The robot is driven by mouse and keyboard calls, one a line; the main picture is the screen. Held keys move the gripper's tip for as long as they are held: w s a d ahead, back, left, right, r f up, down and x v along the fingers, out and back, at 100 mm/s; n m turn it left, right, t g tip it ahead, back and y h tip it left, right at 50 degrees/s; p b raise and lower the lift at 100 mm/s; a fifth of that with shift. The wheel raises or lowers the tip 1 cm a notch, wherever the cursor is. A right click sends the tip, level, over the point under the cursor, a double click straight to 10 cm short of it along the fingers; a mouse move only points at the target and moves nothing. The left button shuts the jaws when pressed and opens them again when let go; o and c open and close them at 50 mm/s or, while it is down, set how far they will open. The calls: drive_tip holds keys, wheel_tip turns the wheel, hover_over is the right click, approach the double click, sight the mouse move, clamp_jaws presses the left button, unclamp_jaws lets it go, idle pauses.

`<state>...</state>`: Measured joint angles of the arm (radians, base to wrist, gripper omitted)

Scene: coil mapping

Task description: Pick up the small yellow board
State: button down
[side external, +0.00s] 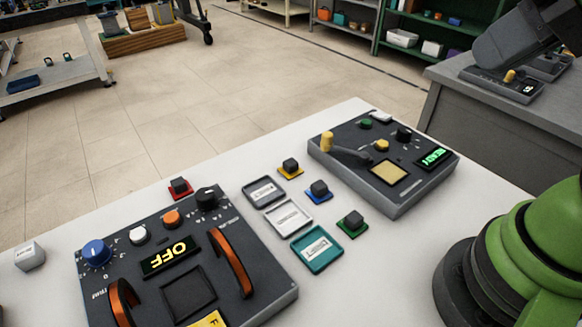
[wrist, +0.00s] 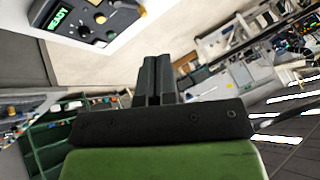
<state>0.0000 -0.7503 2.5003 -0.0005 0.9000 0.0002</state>
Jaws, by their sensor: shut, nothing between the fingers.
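The small yellow board (side external: 285,174) lies flat on the white table, with a dark grey block (side external: 291,164) standing on it. It is above the grey-rimmed tray in the side view and left of the blue board. I cannot make it out in the wrist view. My gripper (wrist: 157,60) shows in the wrist view with its two dark fingers together and nothing between them. It points out over the room, away from the small boards. The fingers do not show in the side view.
Red (side external: 180,195), blue (side external: 319,197) and green (side external: 352,229) boards with similar blocks lie nearby. Grey (side external: 250,190), white (side external: 272,223) and teal (side external: 300,262) trays sit between the OFF panel (side external: 220,240) and the READY control box (side external: 402,205). Both panels have raised handles or knobs.

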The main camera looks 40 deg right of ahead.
idle(0.4)
drive_tip(key=c, duration=0.8)
unclamp_jaws()
